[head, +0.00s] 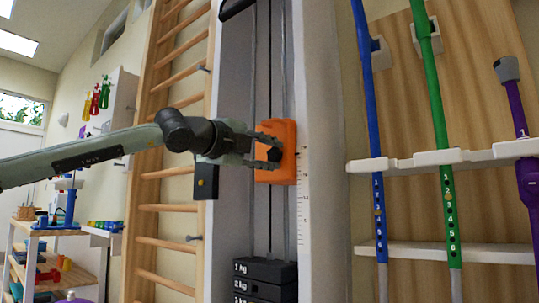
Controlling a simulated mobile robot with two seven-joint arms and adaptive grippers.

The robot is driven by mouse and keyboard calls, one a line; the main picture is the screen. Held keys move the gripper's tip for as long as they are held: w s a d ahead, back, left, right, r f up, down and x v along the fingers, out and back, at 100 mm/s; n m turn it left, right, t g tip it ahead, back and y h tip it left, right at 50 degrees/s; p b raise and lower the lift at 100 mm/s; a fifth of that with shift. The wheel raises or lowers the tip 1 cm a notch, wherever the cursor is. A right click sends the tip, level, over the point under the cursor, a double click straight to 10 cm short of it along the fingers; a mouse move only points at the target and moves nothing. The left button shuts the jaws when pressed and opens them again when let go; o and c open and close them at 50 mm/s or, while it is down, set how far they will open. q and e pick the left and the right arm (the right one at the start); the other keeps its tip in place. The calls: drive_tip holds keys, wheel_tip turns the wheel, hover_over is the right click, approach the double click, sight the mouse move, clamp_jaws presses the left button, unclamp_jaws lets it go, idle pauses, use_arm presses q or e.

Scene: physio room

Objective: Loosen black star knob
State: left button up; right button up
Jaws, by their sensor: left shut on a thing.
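The black star knob (274,155) sits on the front of an orange block (288,175), which is mounted on the upright of a pulley weight machine. My left gripper (268,154) comes in from the left and is shut on the knob. Its fingers cover much of the knob, so only a dark part shows between and beside them. My right gripper is not in view.
A weight stack (265,271) stands below the orange block. Wooden wall bars (165,152) rise to the left. Blue, green and purple numbered poles (439,100) stand in a white rack (455,157) at right. A shelf unit stands at far left.

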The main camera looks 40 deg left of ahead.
use_arm(q)
drive_tip(key=n, duration=0.3)
drive_tip(key=shift+r+n, duration=0.1)
drive_tip(key=shift+n, duration=0.3)
drive_tip(key=shift+r+n, duration=0.1)
drive_tip(key=shift+n, duration=1.8)
drive_tip(key=o, duration=1.2)
drive_tip(key=shift+c, duration=0.2)
drive_tip(key=shift+s, duration=0.1)
drive_tip(key=s+a, duration=0.1)
drive_tip(key=s, duration=1)
drive_tip(key=shift+s, duration=0.4)
